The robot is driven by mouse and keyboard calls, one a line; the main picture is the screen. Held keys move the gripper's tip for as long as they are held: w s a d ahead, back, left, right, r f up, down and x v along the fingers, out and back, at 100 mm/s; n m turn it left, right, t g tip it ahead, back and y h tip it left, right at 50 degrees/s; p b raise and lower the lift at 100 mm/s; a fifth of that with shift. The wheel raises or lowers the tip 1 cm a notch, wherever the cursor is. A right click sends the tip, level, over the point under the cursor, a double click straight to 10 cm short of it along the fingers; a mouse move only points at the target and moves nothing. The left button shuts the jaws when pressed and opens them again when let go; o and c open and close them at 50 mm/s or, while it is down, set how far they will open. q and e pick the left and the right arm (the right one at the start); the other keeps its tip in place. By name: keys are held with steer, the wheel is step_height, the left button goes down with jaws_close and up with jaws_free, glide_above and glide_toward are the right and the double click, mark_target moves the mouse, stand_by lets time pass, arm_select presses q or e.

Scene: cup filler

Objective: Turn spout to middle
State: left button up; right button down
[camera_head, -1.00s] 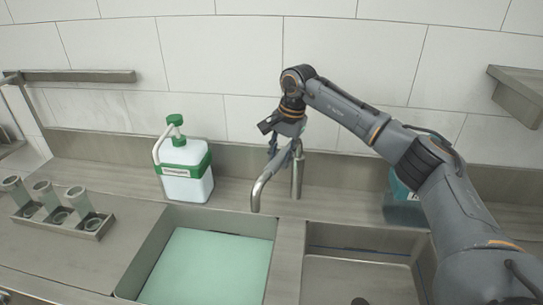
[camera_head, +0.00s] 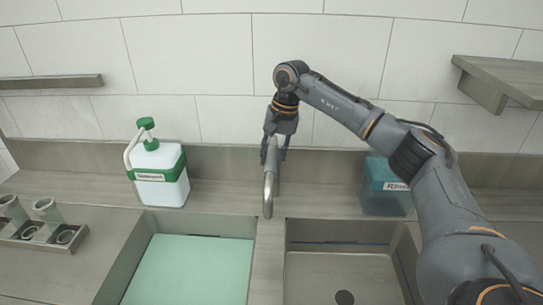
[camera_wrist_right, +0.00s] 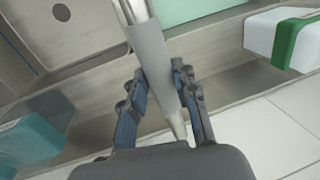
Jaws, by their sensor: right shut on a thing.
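The metal spout (camera_head: 269,192) stands behind the divider between the two sink basins. In the head view it points straight forward, its tip over the divider. My right gripper (camera_head: 274,154) reaches down from above and is shut on the spout, one finger on each side. In the right wrist view the spout (camera_wrist_right: 151,50) runs between the fingers of the right gripper (camera_wrist_right: 165,95). The gripper partly hides the spout's base in the head view. My left gripper is not in view.
A white-and-green bottle (camera_head: 160,188) stands left of the spout, a teal container (camera_head: 384,190) right. A cup rack (camera_head: 45,235) is at left. A shelf (camera_head: 500,80) hangs at upper right.

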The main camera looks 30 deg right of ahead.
steer(key=c, duration=1.2)
jaws_free()
steer(key=shift+o, duration=0.9)
step_height(320, 180, up, 12)
steer(key=s+d, duration=0.1)
steer(key=d, duration=0.1)
steer(key=shift+s, duration=0.15)
steer(key=shift+f, duration=0.2)
